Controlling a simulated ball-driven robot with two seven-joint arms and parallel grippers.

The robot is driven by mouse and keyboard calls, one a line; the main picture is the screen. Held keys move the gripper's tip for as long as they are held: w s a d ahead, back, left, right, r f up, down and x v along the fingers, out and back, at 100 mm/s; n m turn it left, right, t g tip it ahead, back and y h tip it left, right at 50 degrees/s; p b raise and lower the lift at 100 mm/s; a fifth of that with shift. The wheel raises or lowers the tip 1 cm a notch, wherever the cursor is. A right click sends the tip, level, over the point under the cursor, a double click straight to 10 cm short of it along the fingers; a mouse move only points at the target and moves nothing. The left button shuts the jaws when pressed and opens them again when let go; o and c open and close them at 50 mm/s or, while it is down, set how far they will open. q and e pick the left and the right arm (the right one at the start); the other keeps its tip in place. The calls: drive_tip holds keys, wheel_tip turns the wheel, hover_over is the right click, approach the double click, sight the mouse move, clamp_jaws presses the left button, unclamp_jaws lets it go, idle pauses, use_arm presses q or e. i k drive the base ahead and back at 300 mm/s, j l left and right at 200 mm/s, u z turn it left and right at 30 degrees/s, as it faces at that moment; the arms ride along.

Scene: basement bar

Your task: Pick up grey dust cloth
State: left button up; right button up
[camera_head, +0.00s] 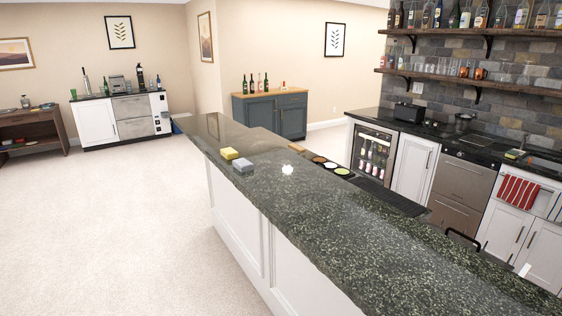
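A small grey folded item (243,165), which looks like the grey dust cloth, lies on the dark green speckled bar counter (330,225) near its left edge. A yellow item (229,153) of similar size lies just behind it, to its left. A small white patch (287,169) shows on the counter to the right of the grey item; I cannot tell whether it is an object or a glare.
Small round bowls (330,165) and a dark mat (388,197) sit along the counter's right side. The near counter top is bare. Open carpet (130,220) lies left of the bar. A back counter with a glass-door fridge (372,153) stands at right.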

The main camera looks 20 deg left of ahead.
sight(241, 164)
drive_tip(key=i+j+z, duration=0.15)
drive_tip(key=j, duration=0.15)
drive_tip(key=i+j+z, duration=0.1)
drive_tip(key=j, duration=0.25)
drive_tip(key=i+j+z, duration=0.3)
drive_tip(key=j, duration=0.4)
drive_tip(key=i+j+z, duration=0.1)
drive_tip(key=j, duration=0.25)
drive_tip(key=i, duration=0.05)
